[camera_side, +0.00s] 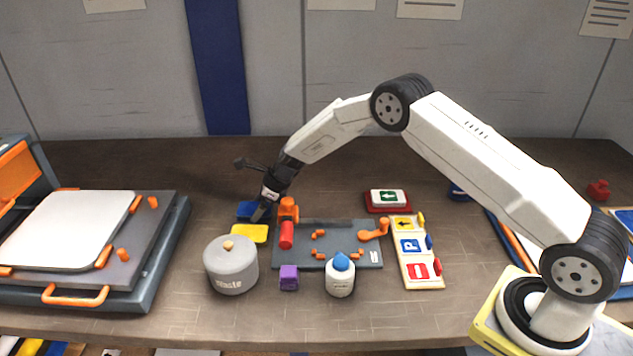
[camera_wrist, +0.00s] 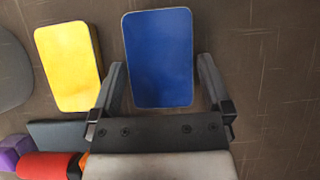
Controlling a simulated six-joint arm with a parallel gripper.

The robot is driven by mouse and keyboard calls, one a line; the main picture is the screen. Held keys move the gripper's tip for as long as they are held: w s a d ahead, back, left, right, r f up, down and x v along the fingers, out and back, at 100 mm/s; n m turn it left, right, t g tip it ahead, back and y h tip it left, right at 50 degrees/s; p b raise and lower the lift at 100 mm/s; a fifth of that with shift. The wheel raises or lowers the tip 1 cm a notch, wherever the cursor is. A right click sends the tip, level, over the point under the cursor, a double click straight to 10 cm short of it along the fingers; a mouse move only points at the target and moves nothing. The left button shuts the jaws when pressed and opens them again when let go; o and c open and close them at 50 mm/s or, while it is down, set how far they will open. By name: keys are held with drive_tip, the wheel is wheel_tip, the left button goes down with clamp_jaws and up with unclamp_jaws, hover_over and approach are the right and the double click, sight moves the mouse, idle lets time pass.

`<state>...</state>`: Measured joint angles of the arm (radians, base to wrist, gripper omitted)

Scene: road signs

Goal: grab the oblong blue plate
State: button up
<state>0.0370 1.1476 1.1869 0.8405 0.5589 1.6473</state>
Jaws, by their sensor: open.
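The oblong blue plate (camera_side: 247,210) lies on the table behind the yellow plate (camera_side: 249,233), partly hidden by my gripper in the side view. In the wrist view the blue plate (camera_wrist: 158,58) has rounded corners and stands lengthwise between my open fingers. My gripper (camera_wrist: 160,85) is open and empty, with one finger on each side of the plate's near part. A gap shows between each finger and the plate's edges. In the side view my gripper (camera_side: 260,214) points down at the plate. Its height above the table is hard to tell.
The yellow plate (camera_wrist: 69,66) lies close left of the left finger. A grey waste pot (camera_side: 231,266), a grey fixture with an orange clamp and red cylinder (camera_side: 286,235), a purple block (camera_side: 289,277) and a white bottle (camera_side: 340,278) stand nearby. A large press (camera_side: 85,250) is at left.

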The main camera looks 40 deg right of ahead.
idle(0.4)
drive_tip(key=c, duration=1)
drive_tip(key=shift+o, duration=0.2)
drive_tip(key=shift+r, duration=0.1)
wheel_tip(320, 180, up, 10)
idle(0.4)
